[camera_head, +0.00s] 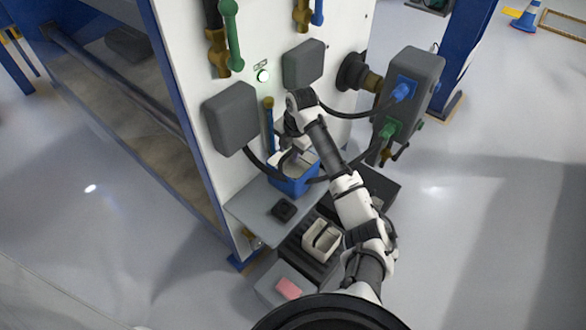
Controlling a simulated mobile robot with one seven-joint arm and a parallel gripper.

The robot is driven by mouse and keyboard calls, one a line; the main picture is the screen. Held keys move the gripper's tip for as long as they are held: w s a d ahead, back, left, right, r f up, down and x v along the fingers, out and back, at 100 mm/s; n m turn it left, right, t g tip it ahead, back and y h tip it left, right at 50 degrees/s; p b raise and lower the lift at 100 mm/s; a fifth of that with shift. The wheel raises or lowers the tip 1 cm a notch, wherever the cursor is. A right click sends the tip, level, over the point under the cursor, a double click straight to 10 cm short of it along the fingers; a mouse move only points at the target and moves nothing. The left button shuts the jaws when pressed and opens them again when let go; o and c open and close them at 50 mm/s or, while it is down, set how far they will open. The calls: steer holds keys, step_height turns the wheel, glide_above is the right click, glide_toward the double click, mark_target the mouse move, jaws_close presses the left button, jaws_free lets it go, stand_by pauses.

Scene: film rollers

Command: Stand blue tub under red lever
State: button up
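The blue tub (291,186) has a pale inside and appears to stand upright on the grey shelf at the foot of the white panel. My gripper (290,156) is low over the tub's rim at its upper left side. I see no red lever; a blue lever (268,118) hangs on the panel just above the tub.
Below are a beige tub (322,241) on a dark slatted rack and a pink block (288,288). Grey boxes (231,117) and dark hoses crowd the panel. Floor at right is clear.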

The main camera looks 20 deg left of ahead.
steer(key=shift+a+f, duration=0.15)
steer(key=shift+f, duration=0.6)
jaws_close()
steer(key=shift+r, duration=0.1)
